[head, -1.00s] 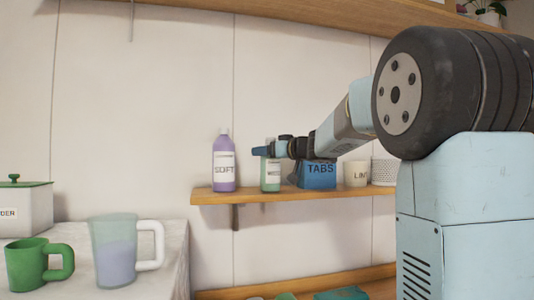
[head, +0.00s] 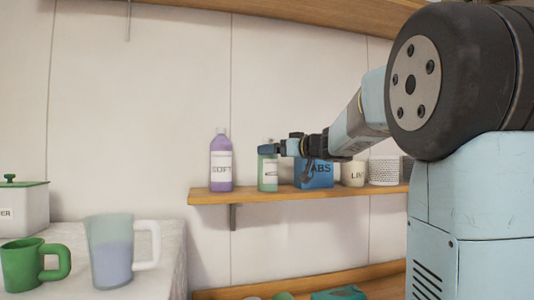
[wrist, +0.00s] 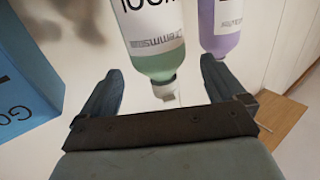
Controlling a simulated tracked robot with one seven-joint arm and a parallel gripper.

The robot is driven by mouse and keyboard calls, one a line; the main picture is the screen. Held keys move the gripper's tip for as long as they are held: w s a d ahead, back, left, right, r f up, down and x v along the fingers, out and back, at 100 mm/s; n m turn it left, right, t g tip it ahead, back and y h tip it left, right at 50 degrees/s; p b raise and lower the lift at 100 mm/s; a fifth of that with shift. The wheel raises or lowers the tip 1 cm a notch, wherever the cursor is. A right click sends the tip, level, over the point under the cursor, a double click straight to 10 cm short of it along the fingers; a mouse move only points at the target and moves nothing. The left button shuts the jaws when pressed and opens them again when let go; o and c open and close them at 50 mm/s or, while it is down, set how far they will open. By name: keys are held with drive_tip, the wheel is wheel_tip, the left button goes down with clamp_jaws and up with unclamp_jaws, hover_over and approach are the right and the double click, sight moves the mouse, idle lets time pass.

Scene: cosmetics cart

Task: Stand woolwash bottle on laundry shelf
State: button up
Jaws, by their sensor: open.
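The purple SOFT bottle (head: 221,165) stands close to its left. The blue TABS box (head: 316,175), a LINT pot (head: 353,172) and a white perforated basket (head: 384,170) fill the shelf's right. A jug (head: 112,252) and green mug (head: 22,265) stand lower left.

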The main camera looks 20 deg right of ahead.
drive_tip(key=v, duration=0.7)
drive_tip(key=shift+r, duration=0.1)
drive_tip(key=s+d+f+m+g+h, duration=0.2)
drive_tip(key=s+d+f+m+h, duration=0.1)
drive_tip(key=s+f+m+h, duration=0.8)
drive_tip(key=s+a+f+n+g+y, duration=0.1)
drive_tip(key=s+a+f+n+g, duration=0.1)
drive_tip(key=s+f, duration=0.7)
drive_tip(key=s+a+f+n+g+y, duration=0.1)
drive_tip(key=s+a+f+n+g, duration=0.1)
drive_tip(key=s+a+f+g, duration=0.3)
drive_tip(key=s+a+f, duration=0.1)
drive_tip(key=s+f, duration=0.3)
drive_tip(key=shift+s+a+n, duration=0.2)
drive_tip(key=shift+s+n, duration=0.2)
